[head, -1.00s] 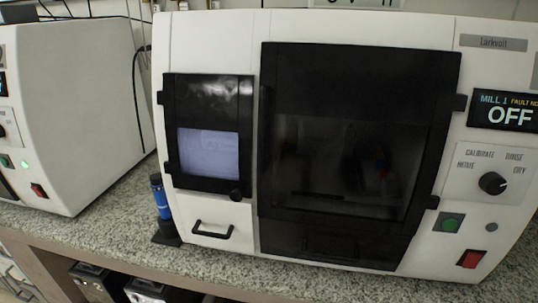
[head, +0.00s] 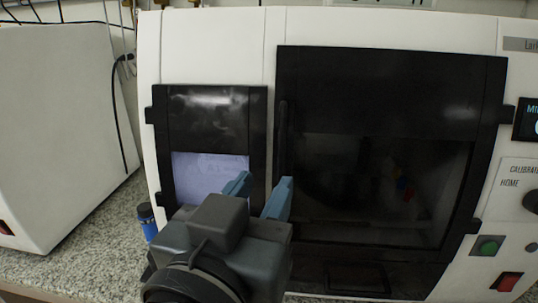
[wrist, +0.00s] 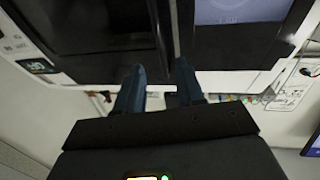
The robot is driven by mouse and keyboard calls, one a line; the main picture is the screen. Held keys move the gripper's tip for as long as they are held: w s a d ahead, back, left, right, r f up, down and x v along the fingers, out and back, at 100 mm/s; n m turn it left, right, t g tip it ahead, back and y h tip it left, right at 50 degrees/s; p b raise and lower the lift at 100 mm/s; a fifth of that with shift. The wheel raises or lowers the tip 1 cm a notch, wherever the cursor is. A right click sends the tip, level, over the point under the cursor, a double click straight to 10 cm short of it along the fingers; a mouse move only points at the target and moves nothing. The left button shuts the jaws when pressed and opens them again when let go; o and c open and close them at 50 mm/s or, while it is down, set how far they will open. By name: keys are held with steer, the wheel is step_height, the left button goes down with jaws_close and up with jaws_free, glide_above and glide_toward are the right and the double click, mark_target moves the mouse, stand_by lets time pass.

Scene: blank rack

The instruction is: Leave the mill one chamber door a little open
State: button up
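Mill one is the white machine (head: 205,45) that fills most of the head view. Its large black chamber door (head: 390,90) has a dark window and looks shut. A dark vertical handle (head: 283,135) runs along the door's left edge. My gripper (head: 258,190) is in front of the machine, its two blue fingers apart with nothing seen between them. The fingers point toward the strip between the large door and the small door, just below the handle. In the wrist view my gripper (wrist: 160,70) is also open, with the large door (wrist: 85,25) on the left.
A smaller black door (head: 210,120) with a lit window is left of the chamber door. A blue-capped bottle (head: 147,220) stands by the machine's left foot. Another white machine (head: 60,130) is at far left. The control knob (head: 531,201) is at right.

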mark_target(281, 155)
steer(key=p+x, duration=0.1)
steer(key=x, duration=0.6)
steer(key=shift+w+r+p, duration=0.15)
steer(key=shift+w+p, duration=0.15)
steer(key=shift+w, duration=0.1)
jaws_close()
stand_by(0.4)
